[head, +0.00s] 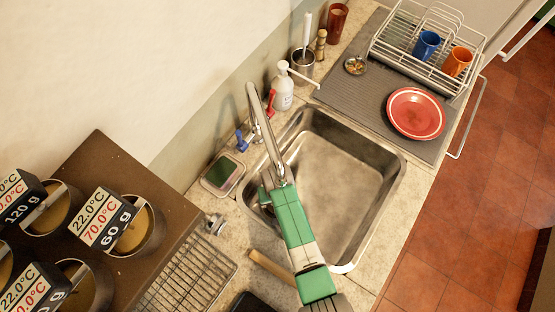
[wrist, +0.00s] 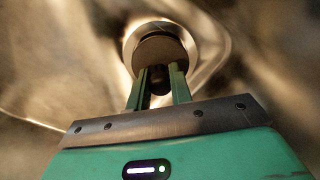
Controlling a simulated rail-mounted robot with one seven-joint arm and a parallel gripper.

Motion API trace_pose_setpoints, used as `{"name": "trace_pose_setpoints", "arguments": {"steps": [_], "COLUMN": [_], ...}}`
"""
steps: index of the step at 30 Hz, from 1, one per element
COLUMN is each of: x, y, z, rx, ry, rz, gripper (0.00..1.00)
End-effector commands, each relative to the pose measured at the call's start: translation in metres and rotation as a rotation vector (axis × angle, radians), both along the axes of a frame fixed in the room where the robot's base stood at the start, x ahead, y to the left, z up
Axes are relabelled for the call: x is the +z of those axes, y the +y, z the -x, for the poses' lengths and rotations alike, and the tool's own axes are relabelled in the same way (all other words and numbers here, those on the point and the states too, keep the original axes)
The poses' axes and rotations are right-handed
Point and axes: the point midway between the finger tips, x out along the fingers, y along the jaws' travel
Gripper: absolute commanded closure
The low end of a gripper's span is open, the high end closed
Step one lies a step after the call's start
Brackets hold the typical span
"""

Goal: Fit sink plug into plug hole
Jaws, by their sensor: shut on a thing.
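My gripper (wrist: 159,82) is shut on the dark knob of the sink plug (wrist: 160,51), a round brownish-grey disc, in the wrist view. The bright metal ring of the plug hole (wrist: 134,40) shows around and behind the plug. The plug covers most of the hole; I cannot tell whether it sits in it or hovers just above. In the head view my gripper (head: 265,197) reaches down into the left part of the steel sink (head: 345,160), under the tap. There my green arm hides the plug and the plug hole.
The curved tap (head: 253,103) rises close to my gripper. A tray with a sponge (head: 221,174) and a small metal piece (head: 215,220) lie left of the sink. A soap bottle (head: 283,90) stands behind it. A red plate (head: 416,113) and dish rack (head: 405,55) are upper right.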

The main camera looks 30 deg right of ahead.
Motion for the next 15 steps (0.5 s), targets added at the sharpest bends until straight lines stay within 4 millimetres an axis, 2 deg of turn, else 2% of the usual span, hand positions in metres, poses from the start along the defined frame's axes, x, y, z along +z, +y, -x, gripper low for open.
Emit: {"name": "trace_pose_setpoints", "arguments": {"steps": [15], "x": [-0.014], "y": [0.0], "z": [0.0], "rx": [0.0], "ry": [-0.001], "rz": [0.0], "gripper": [1.0]}}
